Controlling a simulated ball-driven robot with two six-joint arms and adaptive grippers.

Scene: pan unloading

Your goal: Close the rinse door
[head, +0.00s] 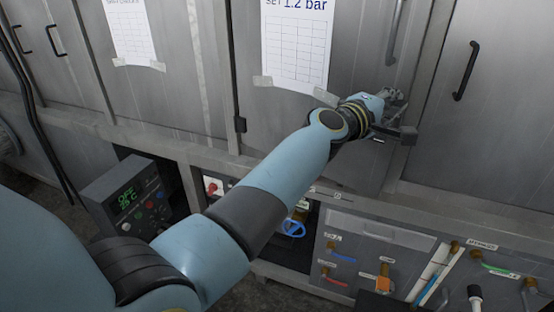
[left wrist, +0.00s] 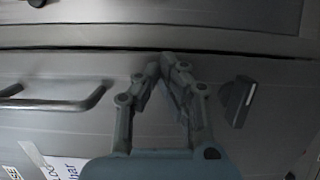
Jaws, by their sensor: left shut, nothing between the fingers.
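A grey metal door (head: 270,115) with a taped sheet (head: 297,45) reading "SET 1.2 bar" stands in the middle of the head view; no label there reads "rinse". It has a bar handle (head: 396,32) and a dark latch knob (head: 405,135). My left gripper (head: 390,96) is at the door's right part, between handle and knob. In the left wrist view, the fingers (left wrist: 166,66) are shut and empty at the door's edge, beside a thin dark seam; contact is unclear. The knob (left wrist: 237,101) and handle (left wrist: 60,100) show either side. My right gripper is not in view.
Another grey door with a black handle (head: 466,70) is at the right. Below are a control box (head: 130,200) with a green display, a blue valve wheel (head: 292,228) and a panel (head: 345,265) with coloured levers. My left arm crosses in front of the lower frame.

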